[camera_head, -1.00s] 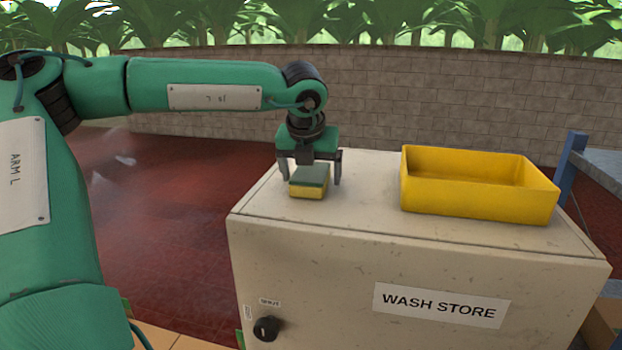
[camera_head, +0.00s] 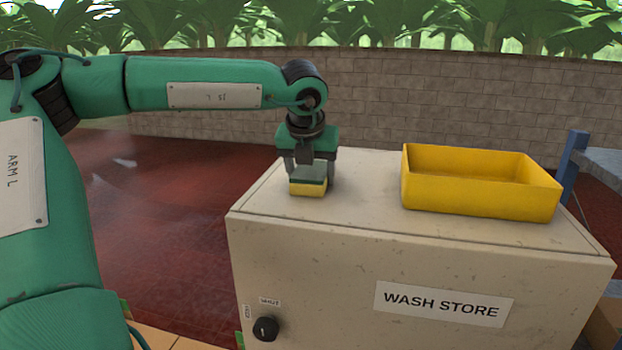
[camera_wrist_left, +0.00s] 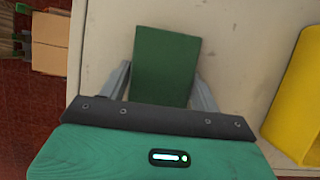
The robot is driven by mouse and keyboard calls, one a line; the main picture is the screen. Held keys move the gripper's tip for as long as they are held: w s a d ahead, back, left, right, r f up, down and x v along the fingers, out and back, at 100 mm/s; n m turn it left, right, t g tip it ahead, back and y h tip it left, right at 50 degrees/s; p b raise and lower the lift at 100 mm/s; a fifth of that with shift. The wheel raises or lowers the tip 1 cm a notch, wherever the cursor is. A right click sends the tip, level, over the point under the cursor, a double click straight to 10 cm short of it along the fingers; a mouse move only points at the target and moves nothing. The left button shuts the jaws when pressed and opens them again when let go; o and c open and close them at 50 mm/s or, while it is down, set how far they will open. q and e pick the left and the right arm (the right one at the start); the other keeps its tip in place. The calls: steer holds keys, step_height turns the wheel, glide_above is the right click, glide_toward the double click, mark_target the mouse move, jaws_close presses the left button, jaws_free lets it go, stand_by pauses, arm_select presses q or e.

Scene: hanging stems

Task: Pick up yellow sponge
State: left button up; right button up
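The yellow sponge (camera_head: 308,188) has a dark green top layer and sits on the beige cabinet top, near its left end. In the left wrist view only its green top (camera_wrist_left: 165,65) shows, between the fingers. My left gripper (camera_head: 310,178) points down over the sponge, with one finger on each side. The fingertips appear to touch the sponge's two sides, shut on it; in the left wrist view (camera_wrist_left: 163,70) they reach its edges. The sponge shows no clear lift from the cabinet. My right gripper is in neither view.
The beige cabinet (camera_head: 350,240) is labelled WASH STORE and has a black knob (camera_head: 265,328). An open yellow bin (camera_head: 480,195) stands on its right half. Bare top lies between sponge and bin. A blue post (camera_head: 571,165) stands at the right; a brick wall runs behind.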

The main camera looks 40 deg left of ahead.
mark_target(311, 169)
arm_select(q)
steer(key=c, duration=0.4)
steer(key=shift+r+p, duration=0.25)
steer(key=shift+p, duration=0.45)
step_height(311, 169, up, 8)
steer(key=b, duration=0.2)
steer(key=shift+f+b, duration=0.25)
steer(key=shift+b, duration=0.05)
steer(key=shift+r+b, duration=0.65)
steer(key=shift+r, duration=5.5)
